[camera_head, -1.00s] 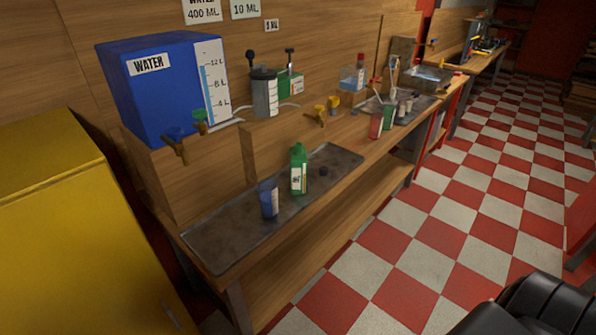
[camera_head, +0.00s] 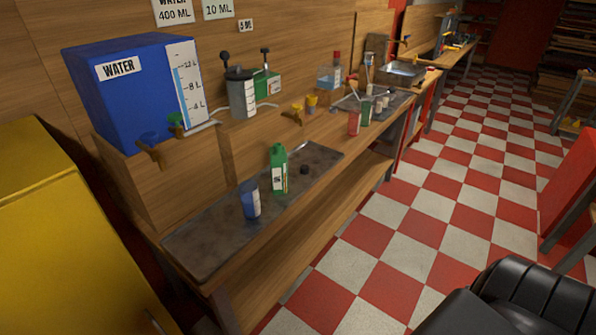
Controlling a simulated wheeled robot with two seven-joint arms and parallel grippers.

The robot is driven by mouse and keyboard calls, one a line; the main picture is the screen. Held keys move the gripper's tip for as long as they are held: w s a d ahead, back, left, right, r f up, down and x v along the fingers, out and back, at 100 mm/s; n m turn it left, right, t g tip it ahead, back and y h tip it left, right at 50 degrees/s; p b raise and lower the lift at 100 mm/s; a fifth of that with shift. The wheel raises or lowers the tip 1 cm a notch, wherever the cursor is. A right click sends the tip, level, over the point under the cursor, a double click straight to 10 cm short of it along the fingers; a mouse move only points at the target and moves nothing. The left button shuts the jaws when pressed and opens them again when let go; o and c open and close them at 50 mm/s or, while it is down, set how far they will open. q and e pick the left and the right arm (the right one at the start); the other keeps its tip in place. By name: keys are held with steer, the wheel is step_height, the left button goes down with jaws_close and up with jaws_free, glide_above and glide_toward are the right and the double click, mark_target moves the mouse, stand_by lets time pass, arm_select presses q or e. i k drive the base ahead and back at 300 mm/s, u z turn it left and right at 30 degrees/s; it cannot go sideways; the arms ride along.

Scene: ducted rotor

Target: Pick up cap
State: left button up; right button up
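A small dark round cap (camera_head: 304,169) lies on the dark metal tray (camera_head: 203,255) on the wooden bench, just right of a green bottle. The green bottle (camera_head: 279,170) with a white label stands upright on the tray; I cannot tell whether its top is open. A blue cup (camera_head: 249,200) with a white label stands on the tray in front of the bottle. Neither of my grippers shows in the head view.
A blue water tank (camera_head: 115,95) with a tap stands at the back left. A yellow cabinet (camera_head: 60,230) is at the left. A black padded object (camera_head: 500,300) is at the lower right. The checkered floor (camera_head: 380,225) in front of the bench is clear.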

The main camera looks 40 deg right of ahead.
mark_target(304, 169)
steer(key=u, duration=0.05)
steer(key=k, duration=0.5)
steer(key=z, duration=0.8)
steer(key=i, duration=1.2)
steer(key=u, duration=0.35)
